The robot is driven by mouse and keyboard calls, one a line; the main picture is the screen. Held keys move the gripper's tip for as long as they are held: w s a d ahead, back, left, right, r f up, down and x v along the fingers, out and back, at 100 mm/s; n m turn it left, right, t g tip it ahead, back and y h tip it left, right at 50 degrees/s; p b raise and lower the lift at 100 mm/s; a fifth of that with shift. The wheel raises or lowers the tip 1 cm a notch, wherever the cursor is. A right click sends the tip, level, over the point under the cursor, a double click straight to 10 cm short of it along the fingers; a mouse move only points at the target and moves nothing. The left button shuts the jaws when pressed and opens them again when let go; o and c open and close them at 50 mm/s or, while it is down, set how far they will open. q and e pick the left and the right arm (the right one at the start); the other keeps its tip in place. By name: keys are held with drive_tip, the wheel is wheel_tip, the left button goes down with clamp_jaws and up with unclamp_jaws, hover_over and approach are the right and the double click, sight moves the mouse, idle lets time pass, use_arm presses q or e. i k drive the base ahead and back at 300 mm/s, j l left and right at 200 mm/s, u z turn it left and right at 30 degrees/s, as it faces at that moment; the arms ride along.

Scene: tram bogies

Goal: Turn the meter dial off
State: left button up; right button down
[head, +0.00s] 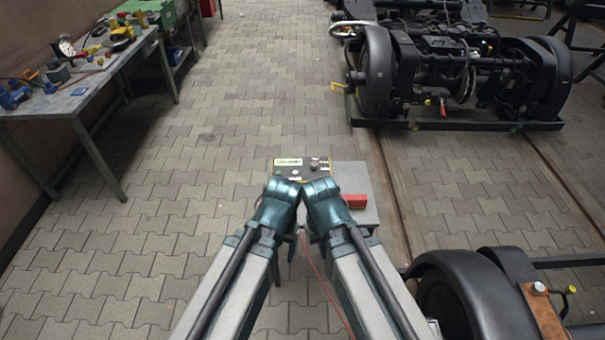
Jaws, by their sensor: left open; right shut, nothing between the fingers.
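The meter (302,178) is a small box with a dark face and yellow edging, on a small grey table (352,180). Its face has a pale label at the upper left and small round knobs. A knob at the upper right (314,162) may be the dial; its setting is too small to read. My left gripper (281,187) and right gripper (320,187) are close together at the meter's near edge. My wrists hide the fingertips and the lower part of the meter. I cannot tell if either touches it. The left is open; the right is shut and empty.
A red block (356,201) lies on the small table, right of my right wrist. A red cable hangs between my arms. A workbench (75,100) with tools stands at the left. Bogies stand at the upper right (450,75) and lower right (480,300). Paving left of the table is clear.

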sight(314, 165)
drive_tip(key=i+l, duration=0.15)
drive_tip(key=i, duration=0.45)
drive_tip(key=i+l, duration=0.1)
drive_tip(key=i, duration=0.5)
